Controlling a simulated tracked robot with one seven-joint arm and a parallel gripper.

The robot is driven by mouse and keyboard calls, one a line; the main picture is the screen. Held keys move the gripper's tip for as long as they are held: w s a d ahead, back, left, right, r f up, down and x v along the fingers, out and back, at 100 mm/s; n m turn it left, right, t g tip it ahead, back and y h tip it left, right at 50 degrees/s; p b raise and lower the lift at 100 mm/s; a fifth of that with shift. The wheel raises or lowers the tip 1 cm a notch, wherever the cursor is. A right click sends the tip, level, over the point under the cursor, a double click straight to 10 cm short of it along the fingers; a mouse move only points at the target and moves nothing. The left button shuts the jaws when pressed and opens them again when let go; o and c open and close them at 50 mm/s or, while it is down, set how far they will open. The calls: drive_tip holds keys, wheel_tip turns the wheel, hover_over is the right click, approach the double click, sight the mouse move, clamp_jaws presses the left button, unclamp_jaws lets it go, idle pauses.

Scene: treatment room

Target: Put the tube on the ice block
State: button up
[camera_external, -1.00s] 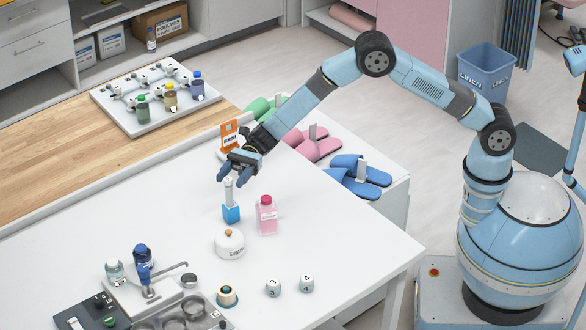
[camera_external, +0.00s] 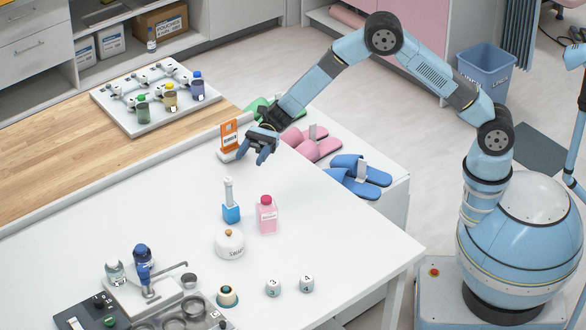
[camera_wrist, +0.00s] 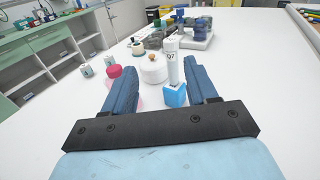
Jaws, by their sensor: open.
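The tube (camera_external: 228,191) is white with a pale cap and stands upright on the small blue ice block (camera_external: 231,214) on the white table. Whether the tube sits on the block's top or in a hole cannot be told. My gripper (camera_external: 262,156) is open and empty, above and behind the tube, apart from it. In the wrist view the fingers of my gripper (camera_wrist: 158,65) are spread, with the tube beyond them, nearer the right finger.
A pink bottle (camera_external: 266,216) stands right of the block, and a white round pot (camera_external: 229,245) in front. An orange sign (camera_external: 229,138) stands near my gripper. Two small numbered jars, a blue-topped device and dishes are at the front. The table's right front is clear.

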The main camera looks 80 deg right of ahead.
drive_tip(key=s+d+r+n+g+h, duration=0.1)
drive_tip(key=s+d+r+n+h, duration=0.1)
drive_tip(key=s+r+n, duration=0.5)
drive_tip(key=s+d+r+n+g+h, duration=0.1)
drive_tip(key=s+r+g+h, duration=0.2)
drive_tip(key=s, duration=0.7)
drive_tip(key=s+d+r+n+h, duration=0.2)
drive_tip(key=s+r+n, duration=0.1)
drive_tip(key=s+r, duration=0.5)
drive_tip(key=s+d+n+t+h, duration=0.1)
drive_tip(key=s+d+n+h, duration=0.2)
drive_tip(key=s, duration=0.6)
drive_tip(key=s+d+n+t+h, duration=0.2)
drive_tip(key=s+d+n+h, duration=0.1)
drive_tip(key=s+d, duration=0.4)
drive_tip(key=s+d+r+n+t+h, duration=0.1)
drive_tip(key=s+d+n+h, duration=0.2)
drive_tip(key=s, duration=0.9)
drive_tip(key=shift+s+d+n+t+h, duration=0.3)
drive_tip(key=shift+s+d+t+h, duration=0.15)
drive_tip(key=shift+d, duration=1.1)
